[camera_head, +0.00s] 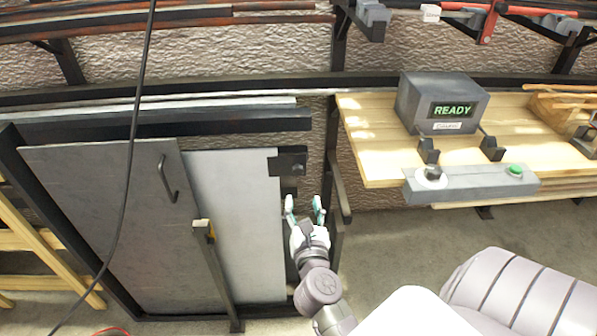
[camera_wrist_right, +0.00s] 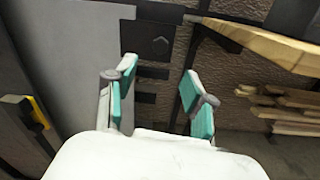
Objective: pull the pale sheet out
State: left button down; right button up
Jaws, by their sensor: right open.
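The pale sheet (camera_head: 240,215) stands upright in a dark rack, partly behind a darker grey sheet (camera_head: 110,215) with a handle (camera_head: 167,178). Its left part is hidden. A dark bracket (camera_head: 287,162) sits at its upper right edge. My right gripper (camera_head: 305,203) is open and empty, just right of the pale sheet's right edge and below the bracket. In the right wrist view, the pale sheet (camera_wrist_right: 75,60) is at the left and the open fingers (camera_wrist_right: 157,90) point toward the dark bracket area. My left gripper is not in view.
A dark post (camera_head: 218,275) with a yellow-marked top stands in front of the sheets. A wooden bench (camera_head: 370,150) at the right holds a grey box with a READY display (camera_head: 452,109) and a control bar with a green button (camera_head: 515,169). A black cable hangs across the left.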

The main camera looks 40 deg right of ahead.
aim_at(299, 172)
jog(key=x, duration=1.1)
jog(key=shift+w, duration=0.15)
grip_shut()
jog(key=shift+d, duration=0.1)
